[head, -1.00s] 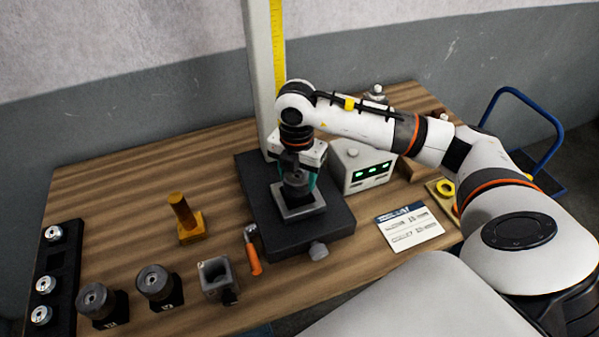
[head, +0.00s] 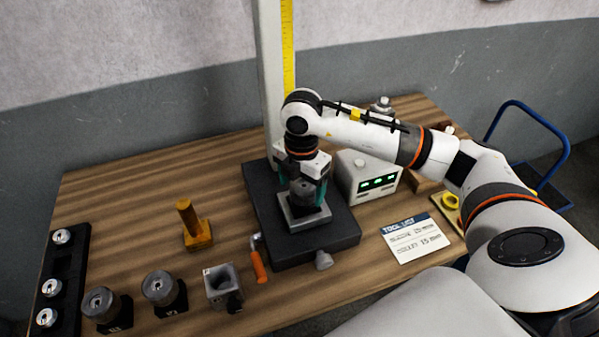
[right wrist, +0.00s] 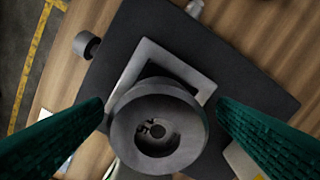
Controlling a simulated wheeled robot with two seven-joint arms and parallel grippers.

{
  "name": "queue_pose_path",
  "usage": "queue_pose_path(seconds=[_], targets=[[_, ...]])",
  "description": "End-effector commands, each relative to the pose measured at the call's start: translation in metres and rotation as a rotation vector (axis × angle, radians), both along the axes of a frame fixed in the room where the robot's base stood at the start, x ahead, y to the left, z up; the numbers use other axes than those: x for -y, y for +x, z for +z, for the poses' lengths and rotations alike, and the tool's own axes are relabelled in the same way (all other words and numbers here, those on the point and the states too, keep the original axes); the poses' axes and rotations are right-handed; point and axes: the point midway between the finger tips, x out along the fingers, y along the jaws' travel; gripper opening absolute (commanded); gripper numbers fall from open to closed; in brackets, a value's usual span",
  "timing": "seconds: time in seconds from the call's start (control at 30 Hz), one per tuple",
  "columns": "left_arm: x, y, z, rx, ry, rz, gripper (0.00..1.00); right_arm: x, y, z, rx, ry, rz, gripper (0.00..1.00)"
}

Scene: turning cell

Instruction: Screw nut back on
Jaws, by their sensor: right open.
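My right gripper (head: 306,192) points straight down over the dark base plate in the head view. In the right wrist view the open green fingers (right wrist: 161,107) stand on either side of a round grey nut-like part (right wrist: 126,128), with a visible gap at each side. The part has a recessed top with a dark hole and a small mark. It sits over a square grey frame (right wrist: 183,66), which also shows under the gripper in the head view (head: 306,218). Whether the part is threaded on anything is hidden. My left gripper is out of view.
A tall column with a yellow scale (head: 287,50) rises behind the plate (head: 345,240). A box with green digits (head: 372,170) stands right. Left are an orange-handled tool (head: 259,265), a square block (head: 222,285), a brass post (head: 187,217), two round holders (head: 160,287) and a rack (head: 70,262).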

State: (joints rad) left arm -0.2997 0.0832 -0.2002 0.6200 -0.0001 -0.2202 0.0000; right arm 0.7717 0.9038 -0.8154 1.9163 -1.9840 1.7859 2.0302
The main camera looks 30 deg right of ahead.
Motion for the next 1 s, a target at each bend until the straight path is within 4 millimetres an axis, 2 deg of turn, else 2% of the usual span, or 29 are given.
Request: queue_pose_path(seconds=[0.17,0.33,0.5,0.7,1.0], targets=[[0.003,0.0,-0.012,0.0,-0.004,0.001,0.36,-0.002,0.001,0.028,0.008,0.001,0.002,0.81],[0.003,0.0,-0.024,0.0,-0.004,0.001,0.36,-0.004,0.001,0.067,0.009,0.001,0.005,0.81],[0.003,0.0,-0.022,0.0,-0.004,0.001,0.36,-0.005,0.0,0.099,0.006,-0.002,0.005,0.81],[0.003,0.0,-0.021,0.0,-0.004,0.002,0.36,-0.006,-0.001,0.114,0.003,-0.001,0.005,0.81],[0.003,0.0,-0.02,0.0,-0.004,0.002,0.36,-0.006,-0.001,0.116,0.0,-0.001,0.005,0.81]])
